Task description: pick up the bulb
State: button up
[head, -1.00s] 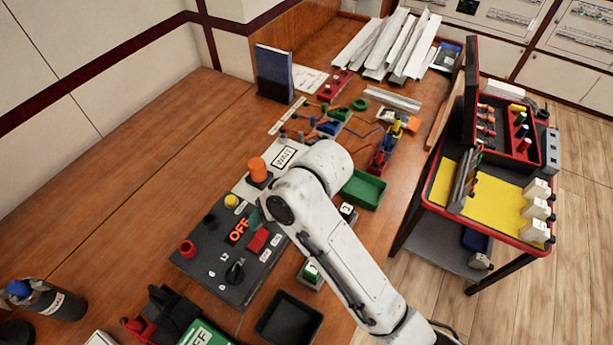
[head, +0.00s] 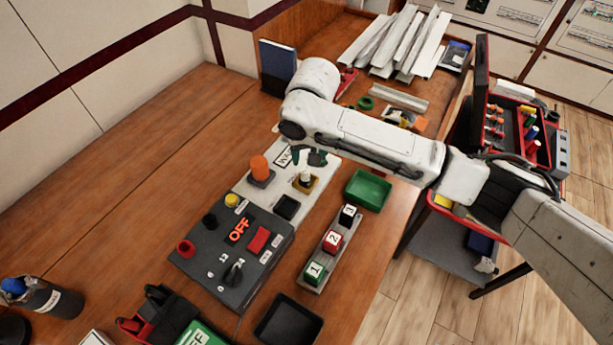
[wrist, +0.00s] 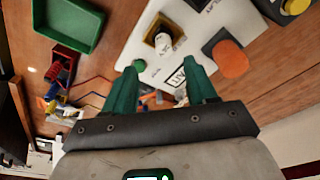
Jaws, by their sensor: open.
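A small white bulb (head: 306,178) stands upright in a square brass-coloured socket (head: 313,185) on a white panel. In the wrist view the bulb (wrist: 163,43) lies beyond the fingertips, roughly in line with the gap between them. My gripper (head: 312,157) shows only its dark green fingertips below my arm in the head view, close to the bulb. In the wrist view my gripper (wrist: 164,80) is open, with nothing between the two green fingers. The bulb appears apart from both fingers.
An orange lamp (head: 259,168) stands left of the bulb; in the wrist view the lamp (wrist: 232,62) is to the right. A dark control box (head: 225,265), a small black tray (head: 287,207) and a green tray (head: 368,190) are nearby.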

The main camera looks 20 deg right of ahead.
aim_at(305, 170)
jog(key=f, duration=0.2)
jog(key=w+f, duration=0.1)
jog(key=f, duration=0.5)
jog(key=shift+w+a+f+p, duration=0.15)
jog(key=shift+w+f+p, duration=0.1)
jog(key=shift+p, duration=0.05)
grip_shut()
